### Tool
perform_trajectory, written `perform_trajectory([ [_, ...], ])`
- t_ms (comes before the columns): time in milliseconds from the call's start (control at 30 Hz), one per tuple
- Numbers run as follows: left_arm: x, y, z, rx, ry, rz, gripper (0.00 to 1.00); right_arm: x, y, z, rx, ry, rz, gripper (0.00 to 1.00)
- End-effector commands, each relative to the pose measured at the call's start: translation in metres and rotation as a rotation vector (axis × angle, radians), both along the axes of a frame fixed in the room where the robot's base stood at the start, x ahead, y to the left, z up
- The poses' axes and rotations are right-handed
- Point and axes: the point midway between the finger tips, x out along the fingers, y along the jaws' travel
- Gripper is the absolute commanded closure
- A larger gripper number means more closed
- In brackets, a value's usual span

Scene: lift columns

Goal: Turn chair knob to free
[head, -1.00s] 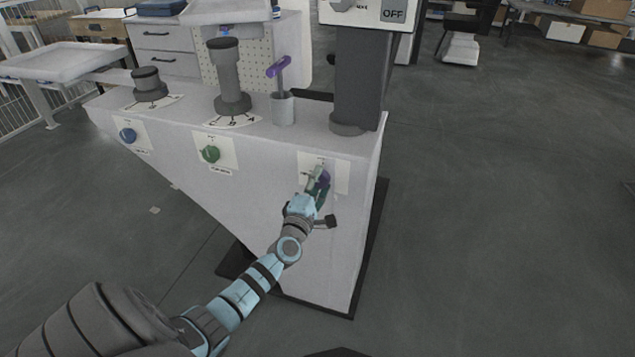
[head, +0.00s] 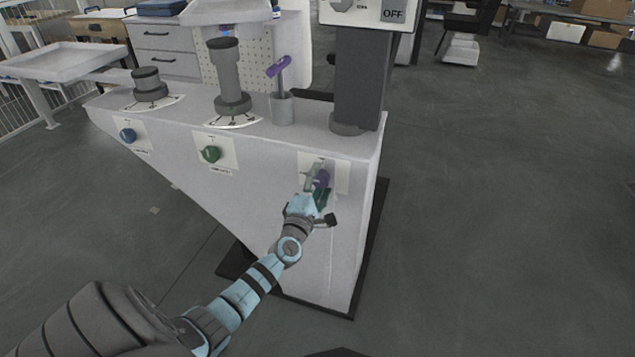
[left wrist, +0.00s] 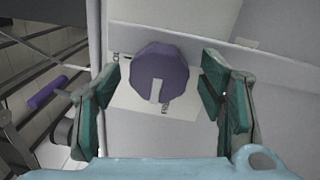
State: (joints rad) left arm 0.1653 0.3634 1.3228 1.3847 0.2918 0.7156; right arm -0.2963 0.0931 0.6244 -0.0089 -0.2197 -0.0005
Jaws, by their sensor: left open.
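The purple knob (head: 321,178) is on a white label plate (head: 341,180) at the right end of the grey console's front face. In the left wrist view the knob (left wrist: 159,79) is a faceted disc with a pale pointer mark toward the bottom of the picture. Small marks on the plate are too small to read. My left gripper (head: 317,184) is open in front of the knob. In the left wrist view its green fingers (left wrist: 159,98) stand on either side of the knob, with gaps between. My right gripper is not in view.
The console (head: 260,190) also bears a green knob (head: 211,154) and a blue knob (head: 128,135) on its front. A purple-handled lever (head: 278,67), grey columns and a dark post (head: 358,85) stand on top. The floor at the right is clear.

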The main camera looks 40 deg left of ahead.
Motion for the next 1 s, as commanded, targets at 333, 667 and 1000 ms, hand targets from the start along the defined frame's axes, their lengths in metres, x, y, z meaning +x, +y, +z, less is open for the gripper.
perform_trajectory([
  [333, -0.035, -0.012, -0.004, 0.000, 0.002, -0.001, 0.36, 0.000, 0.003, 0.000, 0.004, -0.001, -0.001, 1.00],
  [667, -0.108, -0.037, -0.011, 0.000, 0.002, 0.000, 0.36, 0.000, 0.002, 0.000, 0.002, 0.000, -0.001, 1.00],
  [1000, -0.114, -0.039, -0.010, 0.000, 0.000, 0.000, 0.36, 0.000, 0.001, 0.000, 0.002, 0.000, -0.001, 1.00],
])
